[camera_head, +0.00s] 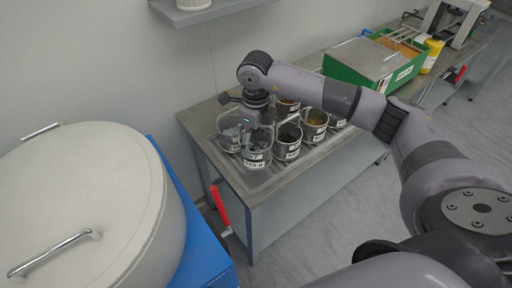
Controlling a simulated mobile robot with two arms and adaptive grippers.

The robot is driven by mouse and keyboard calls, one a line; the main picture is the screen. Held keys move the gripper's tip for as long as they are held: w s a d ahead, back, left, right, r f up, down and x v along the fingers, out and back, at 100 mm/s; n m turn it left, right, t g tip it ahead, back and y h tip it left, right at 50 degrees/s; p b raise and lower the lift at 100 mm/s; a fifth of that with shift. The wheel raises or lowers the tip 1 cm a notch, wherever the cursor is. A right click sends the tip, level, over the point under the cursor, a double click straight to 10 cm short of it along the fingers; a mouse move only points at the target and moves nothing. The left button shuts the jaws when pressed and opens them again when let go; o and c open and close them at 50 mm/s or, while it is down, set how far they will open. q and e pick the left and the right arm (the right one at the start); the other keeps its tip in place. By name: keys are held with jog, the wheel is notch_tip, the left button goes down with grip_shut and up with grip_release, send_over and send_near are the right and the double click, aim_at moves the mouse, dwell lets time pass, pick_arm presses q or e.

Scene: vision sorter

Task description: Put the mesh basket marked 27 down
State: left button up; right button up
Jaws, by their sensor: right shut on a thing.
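The mesh basket marked 27 (256,160) is at the front of a group of baskets on the grey table, with dark grey pieces inside. My right gripper (252,138) points down and is shut on this basket at its rim. The basket looks upright; I cannot tell whether its bottom touches the surface under it. My left gripper is not in view.
Several other labelled baskets stand close by, such as one to the right (288,153). A green box (345,74) and a yellow container (432,62) stand further back. A large round lidded drum (60,190) is at the left. The near table strip (308,168) is bare.

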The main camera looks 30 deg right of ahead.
aim_at(256, 148)
notch_tip(256, 148, down, 4)
jog(key=shift+r+p, duration=0.2)
jog(key=shift+p, duration=0.15)
jog(key=shift+f, duration=0.55)
jog(key=o, duration=1.3)
jog(key=shift+f, duration=0.2)
jog(key=o, duration=0.5)
jog(key=shift+c, duration=0.2)
jog(key=shift+r, duration=0.1)
